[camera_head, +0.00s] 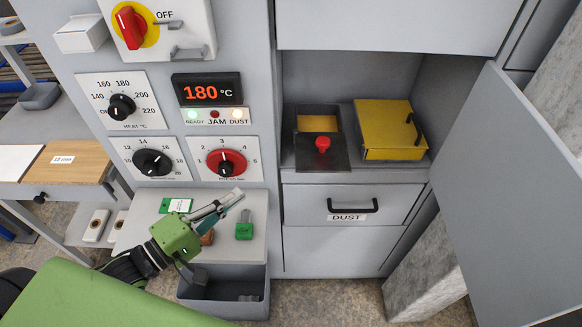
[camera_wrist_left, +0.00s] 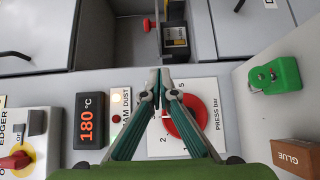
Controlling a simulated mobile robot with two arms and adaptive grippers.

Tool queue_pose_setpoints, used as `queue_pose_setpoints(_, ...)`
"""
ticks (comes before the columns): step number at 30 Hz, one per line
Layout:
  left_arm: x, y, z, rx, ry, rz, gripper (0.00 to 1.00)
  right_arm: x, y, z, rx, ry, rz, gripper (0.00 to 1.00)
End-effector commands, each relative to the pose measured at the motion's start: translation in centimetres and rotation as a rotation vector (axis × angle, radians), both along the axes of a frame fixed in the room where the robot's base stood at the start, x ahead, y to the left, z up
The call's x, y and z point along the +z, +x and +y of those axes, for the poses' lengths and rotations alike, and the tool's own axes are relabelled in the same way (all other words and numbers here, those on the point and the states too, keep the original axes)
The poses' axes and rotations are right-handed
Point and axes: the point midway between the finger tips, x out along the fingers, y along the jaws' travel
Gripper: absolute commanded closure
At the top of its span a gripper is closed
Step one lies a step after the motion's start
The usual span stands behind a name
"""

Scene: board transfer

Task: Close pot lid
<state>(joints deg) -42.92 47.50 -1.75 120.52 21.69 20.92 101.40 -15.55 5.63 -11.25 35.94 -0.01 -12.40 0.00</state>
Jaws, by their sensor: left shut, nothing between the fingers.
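The pot (camera_head: 318,112) sits in the open compartment at the upper right of the head view, with yellow inside showing. Its dark lid plate (camera_head: 308,160) with a red knob (camera_head: 322,143) lies at the front of the pot, leaving the opening uncovered. The red knob also shows at the top of the left wrist view (camera_wrist_left: 147,25). My left gripper (camera_head: 238,194) is shut and empty, apart from the pot, below the red press dial (camera_head: 226,163) in the head view. My right gripper is not in view.
A yellow box (camera_head: 383,126) with a black handle stands right of the pot. An open door (camera_head: 510,190) bounds the right side. The DUST drawer (camera_head: 350,208) is below. A green object (camera_head: 244,228) stands on the shelf beside my left gripper.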

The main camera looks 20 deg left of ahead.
Motion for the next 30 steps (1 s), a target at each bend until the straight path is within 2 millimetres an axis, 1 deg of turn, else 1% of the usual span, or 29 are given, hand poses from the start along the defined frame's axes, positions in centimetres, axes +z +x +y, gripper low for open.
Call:
queue_pose_setpoints(1, 0.2, 0.5, -0.2, 0.001, 0.000, -0.004, 1.00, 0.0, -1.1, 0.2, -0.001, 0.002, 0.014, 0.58)
queue_pose_setpoints(6, 0.2, 2.4, -1.2, 0.002, 0.002, -0.005, 1.00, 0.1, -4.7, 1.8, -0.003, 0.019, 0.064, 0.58)
queue_pose_setpoints(9, 0.3, 3.6, -1.9, 0.001, 0.001, -0.005, 1.00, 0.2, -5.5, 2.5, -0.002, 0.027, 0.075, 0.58)
queue_pose_setpoints(12, 0.2, 4.8, -2.6, 0.002, 0.003, -0.005, 1.00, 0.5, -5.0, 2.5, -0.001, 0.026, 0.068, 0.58)
queue_pose_setpoints(16, 0.3, 6.4, -3.5, 0.001, 0.002, -0.005, 1.00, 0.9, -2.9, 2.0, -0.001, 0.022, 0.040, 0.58)
queue_pose_setpoints(19, 0.2, 7.7, -4.2, 0.002, 0.003, -0.004, 1.00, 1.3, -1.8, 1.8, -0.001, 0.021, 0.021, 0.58)
queue_pose_setpoints(21, 0.3, 8.5, -4.7, 0.001, 0.002, -0.005, 1.00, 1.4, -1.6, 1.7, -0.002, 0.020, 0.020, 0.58)
queue_pose_setpoints(25, 0.3, 8.9, -6.7, 0.001, 0.000, -0.001, 1.00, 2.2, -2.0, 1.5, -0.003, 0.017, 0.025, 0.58)
queue_pose_setpoints(30, 0.1, 9.2, -8.1, 0.000, 0.002, -0.001, 1.00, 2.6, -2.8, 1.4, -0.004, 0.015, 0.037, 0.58)
